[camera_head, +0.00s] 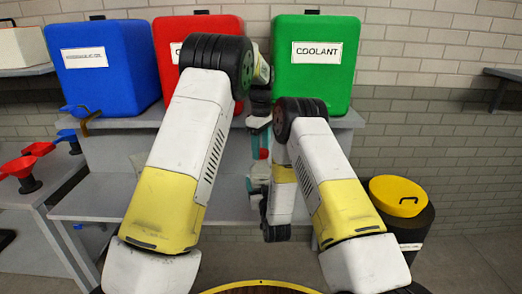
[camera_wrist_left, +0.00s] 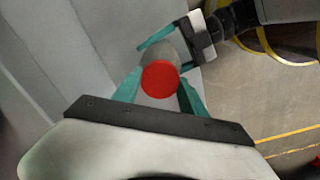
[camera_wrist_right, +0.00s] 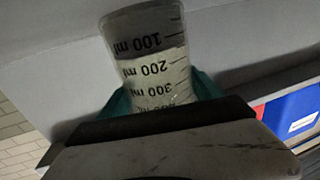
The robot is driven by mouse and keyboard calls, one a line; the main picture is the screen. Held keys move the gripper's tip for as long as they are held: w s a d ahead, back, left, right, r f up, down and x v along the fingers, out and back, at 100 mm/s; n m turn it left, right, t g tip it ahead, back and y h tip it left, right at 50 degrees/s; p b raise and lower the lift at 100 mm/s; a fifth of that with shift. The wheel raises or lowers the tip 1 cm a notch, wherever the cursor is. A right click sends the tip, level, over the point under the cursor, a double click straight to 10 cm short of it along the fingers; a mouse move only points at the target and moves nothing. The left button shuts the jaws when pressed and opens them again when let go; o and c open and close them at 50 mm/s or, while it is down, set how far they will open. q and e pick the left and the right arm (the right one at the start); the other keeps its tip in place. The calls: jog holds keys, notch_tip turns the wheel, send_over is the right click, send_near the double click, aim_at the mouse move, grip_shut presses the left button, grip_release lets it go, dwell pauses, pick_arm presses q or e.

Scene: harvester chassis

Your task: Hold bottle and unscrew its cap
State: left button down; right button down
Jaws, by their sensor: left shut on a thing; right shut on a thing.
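The bottle is clear with ml markings and fills the middle of the right wrist view (camera_wrist_right: 155,62). My right gripper (camera_wrist_right: 160,95) is shut on the bottle's body, one teal finger on each side. The red cap (camera_wrist_left: 160,78) faces the left wrist camera. My left gripper (camera_wrist_left: 160,92) has its teal fingers on both sides of the cap and is shut on it. The right gripper's fingers show behind the cap in the left wrist view. In the head view a little of the red cap (camera_head: 263,154) shows between the arms; most of the bottle is hidden.
Blue (camera_head: 98,68), red (camera_head: 172,30) and green COOLANT (camera_head: 316,68) containers stand on the grey shelf (camera_head: 345,121) behind the arms. A black bin with a yellow lid (camera_head: 398,195) stands at right.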

aim_at(261, 151)
pick_arm(q)
jog(key=shift+r, duration=1.9)
pick_arm(e)
grip_release()
